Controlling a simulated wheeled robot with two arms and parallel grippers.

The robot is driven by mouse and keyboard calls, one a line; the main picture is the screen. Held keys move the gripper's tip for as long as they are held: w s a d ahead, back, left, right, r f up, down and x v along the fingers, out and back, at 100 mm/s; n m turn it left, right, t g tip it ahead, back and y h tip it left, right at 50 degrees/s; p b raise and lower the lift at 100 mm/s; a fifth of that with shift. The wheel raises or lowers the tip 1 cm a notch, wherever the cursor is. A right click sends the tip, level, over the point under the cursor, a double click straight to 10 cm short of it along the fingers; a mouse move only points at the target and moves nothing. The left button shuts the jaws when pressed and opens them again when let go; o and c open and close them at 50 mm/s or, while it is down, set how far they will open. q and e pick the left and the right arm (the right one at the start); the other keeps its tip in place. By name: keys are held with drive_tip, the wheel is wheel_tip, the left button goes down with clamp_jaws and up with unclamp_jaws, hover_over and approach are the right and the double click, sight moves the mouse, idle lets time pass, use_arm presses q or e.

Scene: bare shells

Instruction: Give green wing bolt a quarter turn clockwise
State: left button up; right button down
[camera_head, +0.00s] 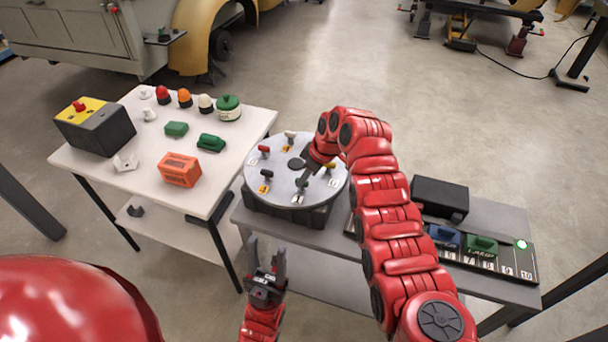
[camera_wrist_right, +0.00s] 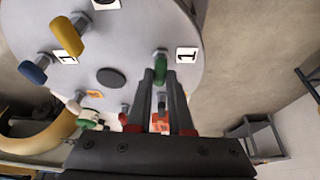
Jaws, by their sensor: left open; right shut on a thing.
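The green wing bolt (camera_wrist_right: 160,70) stands near the edge of the round grey disc (camera_wrist_right: 120,72), beside a label marked 1, in the right wrist view. My right gripper (camera_wrist_right: 161,82) is shut on it, one finger on each side. In the head view my right gripper (camera_head: 306,174) reaches down over the front part of the disc (camera_head: 283,190), and the bolt is hard to make out there. My left gripper (camera_head: 266,264) is open and empty, low in front of the disc and apart from it.
Other bolts stand around the disc, including a yellow one (camera_wrist_right: 68,35) and a blue one (camera_wrist_right: 33,72). A white table (camera_head: 140,165) with coloured parts is at left. A black box (camera_head: 440,197) and a numbered rack (camera_head: 507,267) stand at right.

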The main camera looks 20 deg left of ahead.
drive_tip(key=shift+m+t+p, duration=0.4)
drive_tip(key=shift+m+p, duration=0.1)
drive_tip(key=shift+m, duration=0.8)
drive_tip(key=shift+s+f+m+t+b, duration=0.1)
drive_tip(key=shift+f+m+t+b, duration=0.1)
drive_tip(key=shift+m+t+b, duration=0.55)
drive_tip(key=m+b, duration=0.1)
drive_tip(key=m, duration=0.1)
drive_tip(key=m+h+b, duration=0.1)
drive_tip(key=m, duration=0.1)
drive_tip(key=shift+s+a+t+b, duration=0.1)
drive_tip(key=shift+a+t+b, duration=0.05)
drive_tip(key=shift+t+b, duration=0.15)
drive_tip(key=m+h+b, duration=0.1)
drive_tip(key=m+b, duration=0.1)
drive_tip(key=m+t+h+b, duration=0.1)
drive_tip(key=m+b, duration=0.2)
drive_tip(key=shift+a, duration=0.1)
drive_tip(key=shift+m+h+b, duration=0.5)
drive_tip(key=shift+m+b, duration=0.65)
drive_tip(key=shift+r+m, duration=0.2)
drive_tip(key=shift+m, duration=0.2)
drive_tip(key=shift+b, duration=0.3)
